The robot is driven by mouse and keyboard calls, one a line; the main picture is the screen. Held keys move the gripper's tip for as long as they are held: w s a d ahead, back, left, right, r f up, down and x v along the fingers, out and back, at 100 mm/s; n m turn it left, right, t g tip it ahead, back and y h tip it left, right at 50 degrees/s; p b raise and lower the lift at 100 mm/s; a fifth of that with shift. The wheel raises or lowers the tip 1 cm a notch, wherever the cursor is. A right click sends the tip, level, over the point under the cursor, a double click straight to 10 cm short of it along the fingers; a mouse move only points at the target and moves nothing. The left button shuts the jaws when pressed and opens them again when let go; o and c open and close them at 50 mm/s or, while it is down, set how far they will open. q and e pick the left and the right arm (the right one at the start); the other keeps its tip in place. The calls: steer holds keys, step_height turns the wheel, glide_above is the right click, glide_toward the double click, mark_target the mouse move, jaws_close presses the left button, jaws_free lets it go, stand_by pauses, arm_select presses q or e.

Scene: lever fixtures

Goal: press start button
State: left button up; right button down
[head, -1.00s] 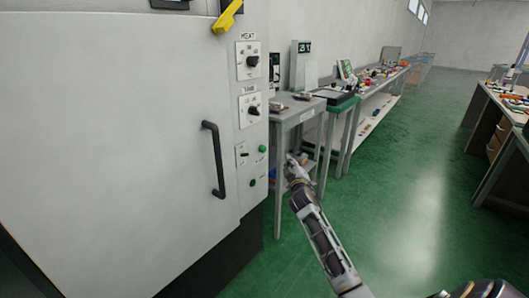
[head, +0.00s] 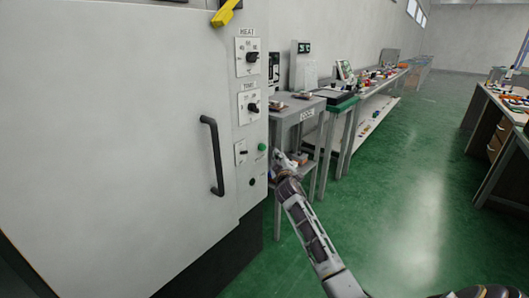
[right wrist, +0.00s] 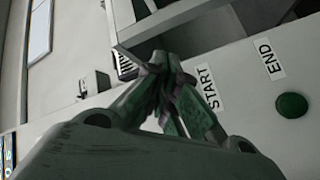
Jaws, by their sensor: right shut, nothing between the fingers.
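The grey machine's control panel (head: 253,120) has a green button (head: 262,147) and a lower dark round button (head: 252,182). In the right wrist view a START label (right wrist: 207,88) and an END label (right wrist: 272,60) show, with a green button (right wrist: 291,105) beside END. The button belonging to START is not visible there; my gripper covers the area beside its label. My right gripper (head: 276,162) is at the panel's right edge, level with the buttons; it also shows in the right wrist view (right wrist: 160,68), fingers shut and empty. Whether it touches the panel, I cannot tell. My left gripper is not seen.
A black door handle (head: 213,157) sticks out left of the panel. HEAT (head: 252,57) and TIME (head: 253,107) knobs are above the buttons. A grey table (head: 300,108) stands close behind my right gripper. Open green floor (head: 400,190) lies to the right.

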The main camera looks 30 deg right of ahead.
mark_target(263, 147)
steer(key=shift+w+a+b, duration=0.3)
steer(key=shift+w, duration=0.45)
steer(key=shift+w+a+b, duration=0.3)
steer(key=shift+w, duration=0.45)
steer(key=shift+w, duration=0.1)
stand_by(0.5)
steer(key=shift+w+a, duration=0.25)
steer(key=shift+w, duration=0.2)
stand_by(0.7)
